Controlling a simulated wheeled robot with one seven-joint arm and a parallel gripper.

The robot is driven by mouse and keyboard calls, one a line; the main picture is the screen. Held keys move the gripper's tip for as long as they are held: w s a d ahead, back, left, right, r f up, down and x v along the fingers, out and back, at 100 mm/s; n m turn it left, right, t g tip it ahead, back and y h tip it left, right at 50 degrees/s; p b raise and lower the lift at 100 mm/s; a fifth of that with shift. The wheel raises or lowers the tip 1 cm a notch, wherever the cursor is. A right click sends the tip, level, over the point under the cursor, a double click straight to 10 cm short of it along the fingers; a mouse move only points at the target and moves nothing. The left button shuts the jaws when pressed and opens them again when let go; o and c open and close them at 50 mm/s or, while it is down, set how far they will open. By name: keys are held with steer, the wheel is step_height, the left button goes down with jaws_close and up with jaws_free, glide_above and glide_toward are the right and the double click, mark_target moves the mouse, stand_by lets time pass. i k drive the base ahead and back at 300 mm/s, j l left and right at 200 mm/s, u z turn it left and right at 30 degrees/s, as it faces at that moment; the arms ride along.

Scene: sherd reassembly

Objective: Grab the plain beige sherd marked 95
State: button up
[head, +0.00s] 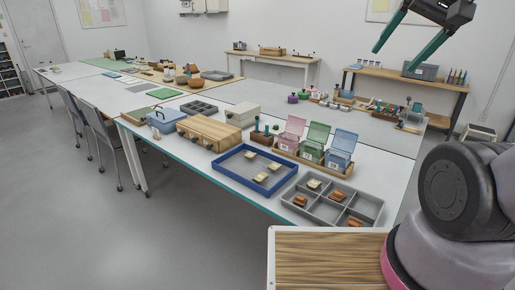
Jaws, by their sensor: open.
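Several small pale beige sherds show in the head view, with markings too small to read, so I cannot tell which one bears 95. In the blue tray (224,167) lie a back beige sherd (250,154), a right beige sherd (274,166) and a front beige sherd (262,177). Another pale sherd (314,184) lies in a back compartment of the grey divided tray (327,212). My gripper (394,59) is at the upper right, open and empty, its teal fingers spread, well above the table and apart from all sherds.
Orange-brown sherds (337,196) share the grey tray. Behind stand pink (291,132), green (314,143) and blue (340,150) bins. A wooden case (208,133) stands left of the blue tray. The white table (180,158) has a bare strip along its front edge.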

mark_target(249, 156)
steer(key=i+j+z, duration=0.1)
steer(key=j, duration=0.4)
steer(key=i+j+z, duration=0.15)
steer(key=j, duration=0.4)
steer(key=i+j+z, duration=0.1)
steer(key=i+j, duration=0.15)
steer(key=j, duration=0.3)
steer(key=i+j+z, duration=0.15)
steer(key=j, duration=0.4)
steer(key=j+z, duration=0.1)
steer(key=j, duration=0.45)
steer(key=i, duration=0.05)
